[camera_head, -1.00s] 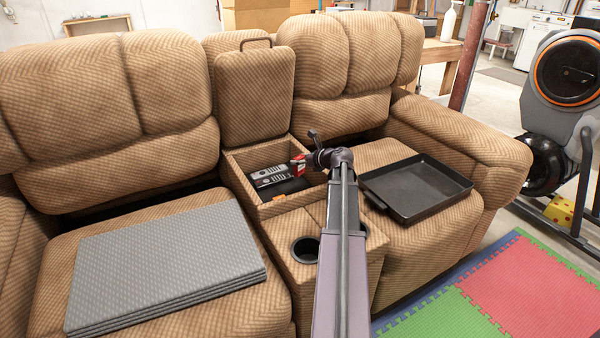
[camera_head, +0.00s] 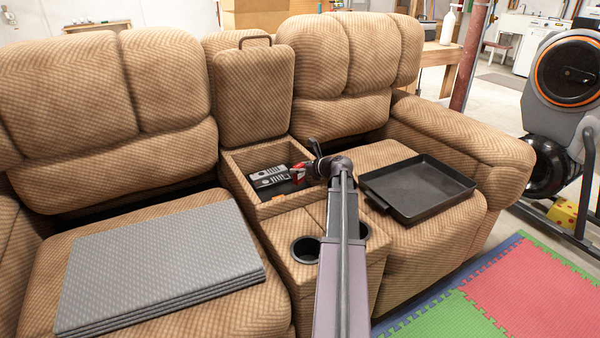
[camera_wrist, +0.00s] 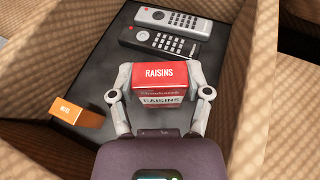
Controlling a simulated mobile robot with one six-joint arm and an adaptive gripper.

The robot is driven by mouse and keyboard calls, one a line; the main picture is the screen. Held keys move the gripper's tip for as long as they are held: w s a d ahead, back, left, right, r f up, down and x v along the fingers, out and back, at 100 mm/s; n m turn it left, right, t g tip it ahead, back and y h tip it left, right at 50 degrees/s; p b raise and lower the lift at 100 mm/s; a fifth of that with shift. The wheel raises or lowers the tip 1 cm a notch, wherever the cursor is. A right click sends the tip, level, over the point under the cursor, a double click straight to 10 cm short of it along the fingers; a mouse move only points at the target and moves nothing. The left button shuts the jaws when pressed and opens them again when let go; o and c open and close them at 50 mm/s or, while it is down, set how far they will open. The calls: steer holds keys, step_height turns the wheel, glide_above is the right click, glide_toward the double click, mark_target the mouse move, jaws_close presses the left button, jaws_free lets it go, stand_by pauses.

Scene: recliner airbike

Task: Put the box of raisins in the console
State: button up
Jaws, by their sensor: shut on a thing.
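The red box of raisins (camera_wrist: 160,82) is between the two fingers of my gripper (camera_wrist: 161,98) in the wrist view, its label facing the camera. My gripper is shut on it. The box shows as a small red patch (camera_head: 297,174) in the head view, partly hidden by my gripper (camera_head: 308,172). The console (camera_head: 228,169) is an open fabric-walled compartment between the two seats, with a dark floor. The box is over or inside the compartment; I cannot tell whether it touches the floor.
A grey remote (camera_wrist: 178,20) and a black remote (camera_wrist: 158,42) lie at the far side of the console floor. A small orange box (camera_wrist: 77,111) sits at its left. The raised lid (camera_head: 253,95) stands behind. A black tray (camera_head: 418,190) lies on the right seat, a folded grey mat (camera_head: 160,265) on the left.

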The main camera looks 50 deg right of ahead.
steer(key=shift+f+b, duration=0.6)
steer(key=shift+f, duration=0.05)
stand_by(0.3)
steer(key=o, duration=1.1)
steer(key=shift+o, duration=0.2)
steer(key=shift+r, duration=0.15)
steer(key=shift+r+p, duration=0.7)
steer(key=shift+p, duration=0.15)
steer(key=a+p+v, duration=0.1)
steer(key=p+v, duration=0.3)
steer(key=v, duration=0.7)
steer(key=shift+s+d, duration=0.45)
steer(key=shift+d, duration=0.05)
